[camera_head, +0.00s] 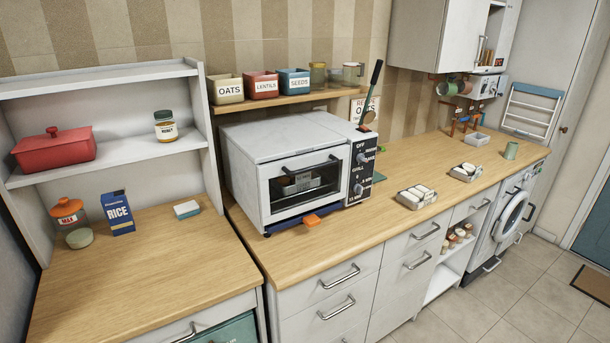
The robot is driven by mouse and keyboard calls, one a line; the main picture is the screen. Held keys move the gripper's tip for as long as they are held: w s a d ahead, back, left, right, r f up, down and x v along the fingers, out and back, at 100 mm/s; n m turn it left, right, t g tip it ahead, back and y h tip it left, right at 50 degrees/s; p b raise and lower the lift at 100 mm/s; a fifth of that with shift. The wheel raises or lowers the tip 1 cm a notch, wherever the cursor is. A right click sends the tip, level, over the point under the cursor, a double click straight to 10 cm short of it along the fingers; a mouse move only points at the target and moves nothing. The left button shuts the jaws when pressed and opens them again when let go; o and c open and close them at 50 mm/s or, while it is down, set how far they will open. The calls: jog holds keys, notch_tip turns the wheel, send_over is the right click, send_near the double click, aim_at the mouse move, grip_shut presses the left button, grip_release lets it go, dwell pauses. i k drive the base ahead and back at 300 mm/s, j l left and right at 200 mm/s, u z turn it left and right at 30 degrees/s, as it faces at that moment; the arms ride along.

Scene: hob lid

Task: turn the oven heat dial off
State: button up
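A white countertop oven (270,145) stands on the wooden counter, its glass door shut and dark inside. The black control panel (361,170) is on the right of its front. An upper dial (361,158) sits below the word "OFF", and a lower dial (358,188) sits below the word "GRILL". The dials are too small to tell which way they point. My gripper is not in view.
A blue and orange item (312,220) lies at the oven's front foot. Egg-like items in grey trays (416,198) stand to the right. A dark-handled utensil (371,92) rises behind the oven. Counter (345,238) in front of the oven is mostly clear. Tiled floor (500,290) is open.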

aim_at(360, 158)
jog(key=i+l+u, duration=0.1)
jog(key=i+l, duration=0.15)
jog(key=i+l+u, duration=0.15)
jog(key=l, duration=0.2)
jog(key=i+l+u, duration=0.1)
jog(key=i+l, duration=0.2)
jog(key=i+l+u, duration=0.1)
jog(key=l, duration=0.3)
jog(key=i+l+u, duration=0.25)
jog(key=i+l, duration=0.15)
jog(key=l, duration=0.35)
jog(key=i+l+u, duration=0.25)
jog(key=i+l, duration=0.45)
